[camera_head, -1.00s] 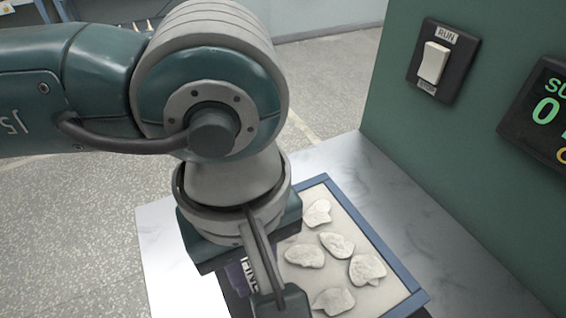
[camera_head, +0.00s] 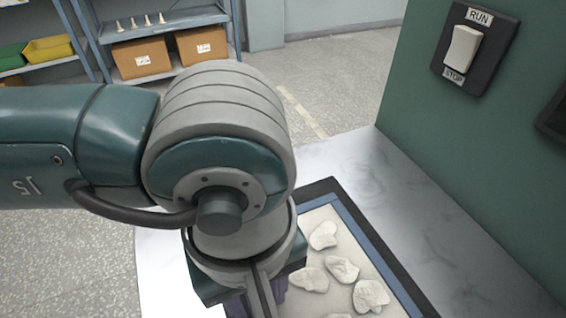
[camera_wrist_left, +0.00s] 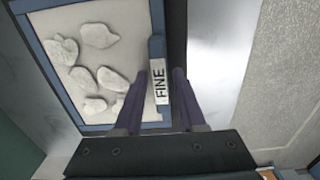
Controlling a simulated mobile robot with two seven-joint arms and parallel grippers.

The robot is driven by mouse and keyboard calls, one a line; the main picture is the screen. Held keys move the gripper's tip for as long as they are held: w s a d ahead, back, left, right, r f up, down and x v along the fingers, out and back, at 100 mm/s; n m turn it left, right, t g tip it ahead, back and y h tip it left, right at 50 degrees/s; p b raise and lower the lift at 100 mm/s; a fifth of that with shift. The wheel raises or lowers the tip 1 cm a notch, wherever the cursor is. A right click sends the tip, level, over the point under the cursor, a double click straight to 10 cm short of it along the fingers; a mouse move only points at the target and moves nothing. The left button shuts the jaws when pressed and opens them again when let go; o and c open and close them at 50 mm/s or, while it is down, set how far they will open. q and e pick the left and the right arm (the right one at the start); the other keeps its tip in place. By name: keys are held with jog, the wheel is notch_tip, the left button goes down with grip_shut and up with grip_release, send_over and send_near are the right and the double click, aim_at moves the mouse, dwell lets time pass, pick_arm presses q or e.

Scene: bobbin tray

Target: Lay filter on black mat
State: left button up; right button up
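The filter is a blue-framed tray (camera_head: 350,222) with a pale sheet, seen at the lower middle of the head view and upper left in the left wrist view (camera_wrist_left: 85,128). It bears a FINE label (camera_wrist_left: 159,82) on its handle side. The black mat (camera_head: 322,187) shows as a dark border past the filter's far and right edges; the filter appears to lie flat on it. My left gripper (camera_wrist_left: 160,72) is over the labelled handle, its purple fingers either side, with a dark gap at the right finger. It looks open. My wrist hides the near part. My right gripper is not in view.
Several pale lumps (camera_head: 342,269) lie on the filter. A marble-like counter (camera_head: 400,200) surrounds the mat. A green wall with a RUN/STOP switch (camera_head: 463,48) rises at the right. A shelf with cardboard boxes (camera_head: 141,58) stands far behind.

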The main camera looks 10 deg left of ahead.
pick_arm(q)
jog(key=shift+o, duration=0.8)
jog(key=shift+r+p, duration=0.3)
notch_tip(320, 180, up, 12)
jog(key=shift+f, duration=0.15)
dwell(1.1)
